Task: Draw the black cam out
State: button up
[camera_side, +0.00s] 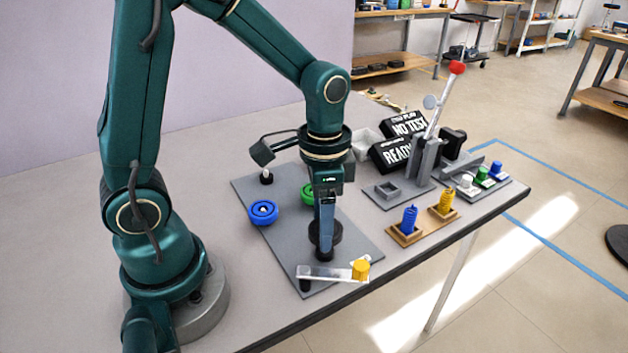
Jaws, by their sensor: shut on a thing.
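The black cam (337,236) is a dark round piece over the front part of the grey plate (285,238). My gripper (325,230) points straight down and is shut on the cam, its fingers covering the cam's middle. A dark part (323,255) shows just below the fingers. I cannot tell whether the cam is still around a post or clear of the plate.
On the plate are a blue wheel (263,213), a partly hidden green wheel (307,194), a white-topped post (266,177) and a clear bar (325,273) with a yellow knob (360,270). To the right stand springs on a wooden tray (424,229) and a lever (440,105).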

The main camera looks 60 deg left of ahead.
jog(key=shift+r, duration=0.1)
jog(key=shift+r, duration=1.4)
